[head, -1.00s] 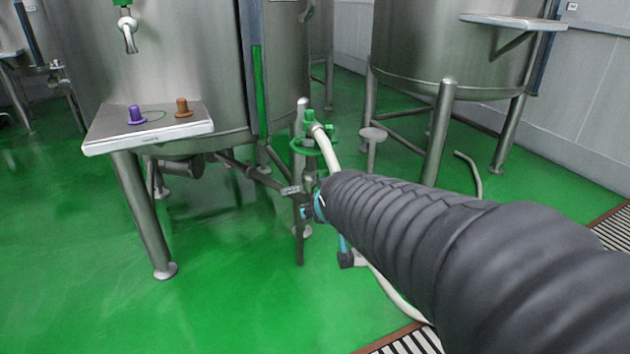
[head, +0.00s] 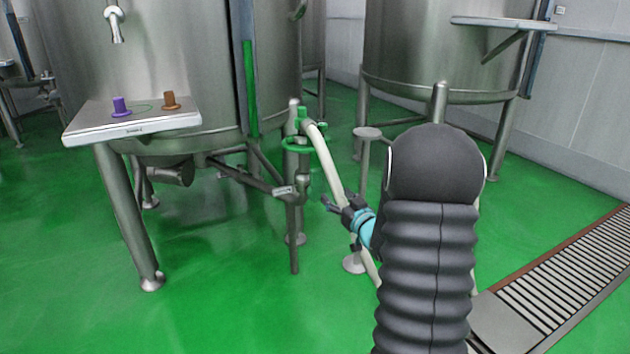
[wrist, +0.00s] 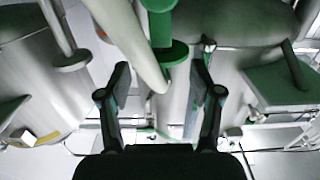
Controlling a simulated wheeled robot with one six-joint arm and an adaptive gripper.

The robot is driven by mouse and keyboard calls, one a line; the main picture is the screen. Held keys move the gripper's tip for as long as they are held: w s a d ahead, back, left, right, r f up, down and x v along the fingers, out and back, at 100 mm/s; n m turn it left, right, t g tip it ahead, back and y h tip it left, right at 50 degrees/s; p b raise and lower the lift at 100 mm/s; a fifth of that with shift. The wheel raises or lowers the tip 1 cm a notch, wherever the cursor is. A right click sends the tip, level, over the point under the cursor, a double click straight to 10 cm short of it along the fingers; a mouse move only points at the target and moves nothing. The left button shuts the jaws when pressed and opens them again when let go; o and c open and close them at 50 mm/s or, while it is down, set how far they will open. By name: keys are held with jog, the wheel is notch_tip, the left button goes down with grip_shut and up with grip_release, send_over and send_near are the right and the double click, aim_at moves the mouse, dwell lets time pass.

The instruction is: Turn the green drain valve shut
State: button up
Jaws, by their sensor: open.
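The green drain valve has a round handwheel (head: 298,147) on an upright fitting below the near tank, beside a pale hose (head: 330,165). My gripper (head: 328,204) is open and empty. In the head view it is below and right of the handwheel, apart from it, close to the hose. In the wrist view the open fingers (wrist: 160,74) have a green stem and disc (wrist: 162,30) above and between them, with the pale hose (wrist: 128,40) alongside. I cannot tell there how far away these are. My arm hides part of the hose.
A floor grate (head: 560,275) is at right. Green floor is clear at front left.

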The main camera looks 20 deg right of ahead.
aim_at(317, 178)
jog(key=w, duration=1.3)
jog(key=shift+w+a, duration=0.25)
jog(key=shift+w, duration=0.05)
grip_shut()
